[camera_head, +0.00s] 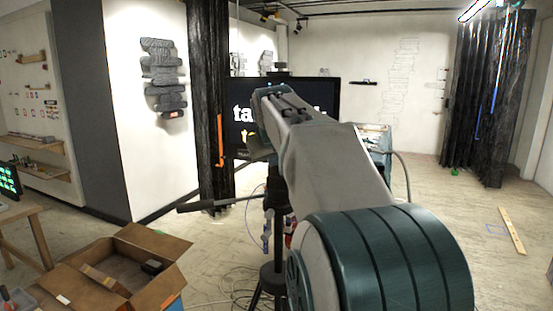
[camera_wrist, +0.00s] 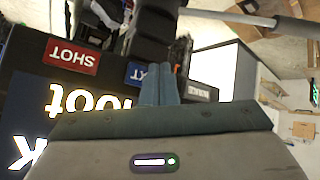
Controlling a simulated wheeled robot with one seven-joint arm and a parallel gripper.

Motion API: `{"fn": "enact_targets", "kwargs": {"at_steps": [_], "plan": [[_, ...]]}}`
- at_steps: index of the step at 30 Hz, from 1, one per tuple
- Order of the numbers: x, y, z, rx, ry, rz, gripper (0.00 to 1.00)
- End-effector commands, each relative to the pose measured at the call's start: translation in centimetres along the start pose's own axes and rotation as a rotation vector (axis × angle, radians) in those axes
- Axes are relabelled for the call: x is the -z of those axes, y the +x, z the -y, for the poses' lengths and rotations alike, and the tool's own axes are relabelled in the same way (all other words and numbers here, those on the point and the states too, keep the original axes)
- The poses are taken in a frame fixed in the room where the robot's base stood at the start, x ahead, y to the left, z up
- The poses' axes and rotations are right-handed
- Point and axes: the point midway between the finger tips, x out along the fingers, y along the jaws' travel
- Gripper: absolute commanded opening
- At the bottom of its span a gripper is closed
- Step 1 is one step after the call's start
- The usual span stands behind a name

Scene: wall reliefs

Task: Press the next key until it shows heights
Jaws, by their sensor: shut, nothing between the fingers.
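The wrist view is upside down. In it, a blue key (camera_wrist: 136,73) shows letters that look like the end of "NEXT"; my shut, empty gripper (camera_wrist: 163,72) covers part of it. The fingertips are at or just over this key; I cannot tell if they touch it. The screen (camera_wrist: 60,105) shows large white letters like "oot", with a "K" lower down, partly hidden by my gripper. In the head view the monitor (camera_head: 325,97) shows white letters starting "ta" and a yellow word below, mostly hidden by my arm. I cannot read "heights" anywhere.
A red key marked SHOT (camera_wrist: 71,56) lies left of the blue key in the wrist view, and a dark labelled key (camera_wrist: 201,92) lies to its right. A grey bar (camera_wrist: 240,18) crosses above. An open cardboard box (camera_head: 115,270) stands at the lower left of the head view.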

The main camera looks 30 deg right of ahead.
Motion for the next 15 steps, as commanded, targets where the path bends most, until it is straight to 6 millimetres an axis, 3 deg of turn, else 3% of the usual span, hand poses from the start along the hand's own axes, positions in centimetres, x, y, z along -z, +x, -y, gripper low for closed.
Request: {"fn": "enact_targets", "kwargs": {"at_steps": [15], "plan": [[0.44, 0.61, -0.46, 0.000, 0.001, 0.001, 0.00]]}}
